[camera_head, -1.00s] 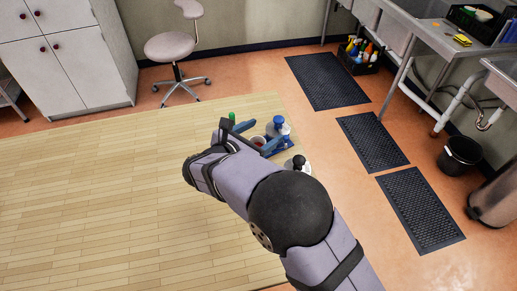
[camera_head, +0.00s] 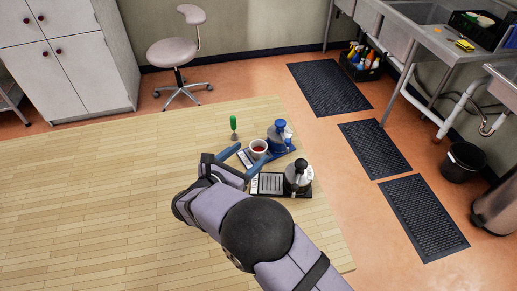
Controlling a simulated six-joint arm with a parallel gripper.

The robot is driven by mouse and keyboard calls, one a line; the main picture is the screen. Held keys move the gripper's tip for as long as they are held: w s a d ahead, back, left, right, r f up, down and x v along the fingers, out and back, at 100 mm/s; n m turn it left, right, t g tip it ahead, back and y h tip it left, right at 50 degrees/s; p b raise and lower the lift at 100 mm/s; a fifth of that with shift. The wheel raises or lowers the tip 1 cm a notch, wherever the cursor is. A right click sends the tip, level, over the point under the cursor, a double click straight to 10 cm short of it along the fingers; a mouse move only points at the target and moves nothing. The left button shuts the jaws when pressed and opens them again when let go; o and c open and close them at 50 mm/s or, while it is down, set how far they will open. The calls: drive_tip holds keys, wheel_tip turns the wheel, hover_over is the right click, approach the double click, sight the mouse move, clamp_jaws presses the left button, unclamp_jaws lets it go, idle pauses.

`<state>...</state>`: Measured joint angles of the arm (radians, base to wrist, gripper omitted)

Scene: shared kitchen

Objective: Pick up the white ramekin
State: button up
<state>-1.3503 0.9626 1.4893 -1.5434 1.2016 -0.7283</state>
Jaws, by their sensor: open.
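The white ramekin (camera_head: 259,147), a small round white cup with dark red inside, sits near the table's right edge in the head view. My gripper (camera_head: 243,158) is open, with its two blue fingers spread on the near side of the ramekin. One finger points toward the ramekin's left and the other toward its front. Whether a finger touches the ramekin cannot be told from this view.
A green-handled item (camera_head: 233,124) is upright behind left. The wooden table (camera_head: 90,200) is clear on the left.

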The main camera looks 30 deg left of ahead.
sight(262, 142)
drive_tip(key=shift+p+x, duration=1)
drive_tip(key=shift+x, duration=1.35)
drive_tip(key=c, duration=1.1)
